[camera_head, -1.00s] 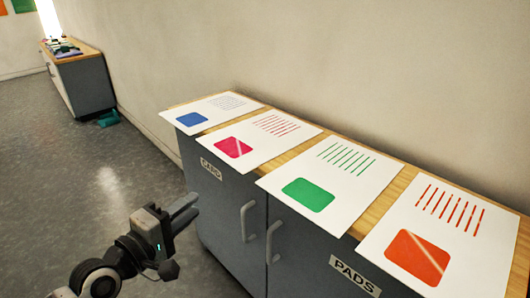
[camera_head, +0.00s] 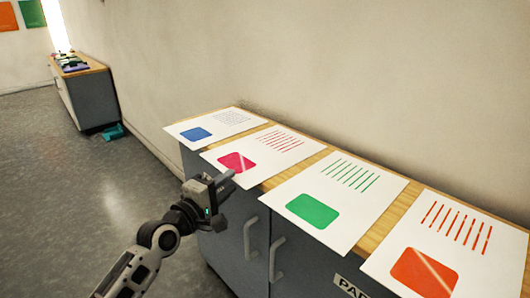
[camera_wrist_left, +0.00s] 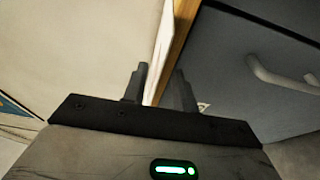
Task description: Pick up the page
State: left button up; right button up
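Several white pages lie in a row on the wooden cabinet top, their front edges jutting past it. The page with a pink square (camera_head: 237,162) is closest to my left gripper (camera_head: 230,181), which is at its front edge. In the left wrist view the gripper (camera_wrist_left: 158,88) has its two fingers apart. A white page edge (camera_wrist_left: 164,40) runs between them; I cannot tell if they touch it. The other pages have a blue patch (camera_head: 196,134), a green square (camera_head: 313,211) and an orange square (camera_head: 424,272). My right gripper is out of view.
The grey cabinet (camera_head: 228,244) has two bar handles (camera_head: 249,238) below the pages. A wall (camera_head: 350,80) stands behind it. Another cabinet (camera_head: 88,97) with items on top stands far left. The floor (camera_head: 60,190) on the left is clear.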

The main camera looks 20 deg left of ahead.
aim_at(234, 179)
pick_arm(q)
jog(key=shift+w+d, duration=0.1)
jog(key=shift+w, duration=1.45)
grip_shut()
jog(key=shift+r, duration=0.1)
